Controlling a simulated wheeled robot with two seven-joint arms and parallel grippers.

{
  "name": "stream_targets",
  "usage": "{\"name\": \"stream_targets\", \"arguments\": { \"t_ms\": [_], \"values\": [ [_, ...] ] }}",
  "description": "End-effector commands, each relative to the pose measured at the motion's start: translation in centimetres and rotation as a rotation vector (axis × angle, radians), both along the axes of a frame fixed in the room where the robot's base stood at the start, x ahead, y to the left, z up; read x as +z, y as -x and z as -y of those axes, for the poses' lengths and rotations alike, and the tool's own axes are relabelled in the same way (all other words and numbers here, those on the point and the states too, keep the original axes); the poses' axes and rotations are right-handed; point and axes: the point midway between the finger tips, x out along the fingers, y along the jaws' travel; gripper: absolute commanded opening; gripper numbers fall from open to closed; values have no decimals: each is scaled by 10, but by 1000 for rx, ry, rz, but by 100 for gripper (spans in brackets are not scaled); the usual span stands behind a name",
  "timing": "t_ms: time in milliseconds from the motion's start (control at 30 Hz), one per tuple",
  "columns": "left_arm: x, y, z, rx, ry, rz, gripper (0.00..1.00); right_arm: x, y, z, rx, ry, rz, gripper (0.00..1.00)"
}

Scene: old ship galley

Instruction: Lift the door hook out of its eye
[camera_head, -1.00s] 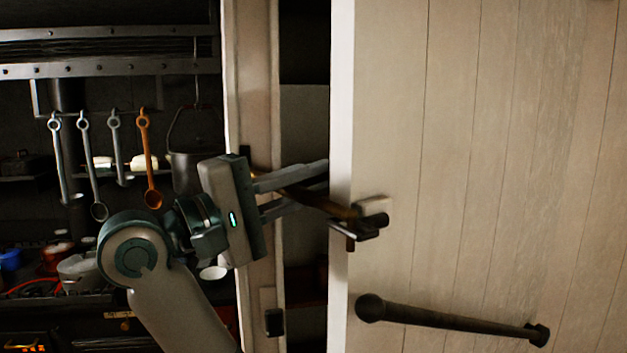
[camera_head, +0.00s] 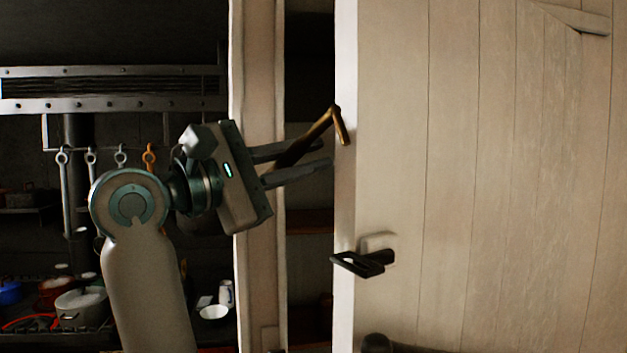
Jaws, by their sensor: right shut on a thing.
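The door hook (camera_head: 322,124) is a brass-brown rod with a bent-down end. It slants up to the right from the door frame side, and its tip is well above the eye, clear of it. The eye (camera_head: 362,262) is a dark metal loop on a pale block at the door's left edge, and it is empty. My right gripper (camera_head: 318,156) reaches across the frame post from the left, its two grey fingers shut on the hook's shaft. The hook's far left end is hidden behind my gripper. My left gripper is not in view.
The pale plank door (camera_head: 470,180) stands ajar, with a dark gap beside the frame post (camera_head: 258,60). A dark handle (camera_head: 378,344) shows at the bottom edge. Behind my arm are hanging utensils (camera_head: 66,190) and a stove with pots (camera_head: 82,306).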

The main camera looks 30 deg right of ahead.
Motion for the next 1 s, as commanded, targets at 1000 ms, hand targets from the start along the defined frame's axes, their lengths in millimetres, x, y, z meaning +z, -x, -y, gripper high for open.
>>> {"name": "stream_targets", "arguments": {
  "t_ms": [1000],
  "values": [
    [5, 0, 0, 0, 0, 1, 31, 16, -11, -1, -1, 16, -112, 35]
  ]
}}
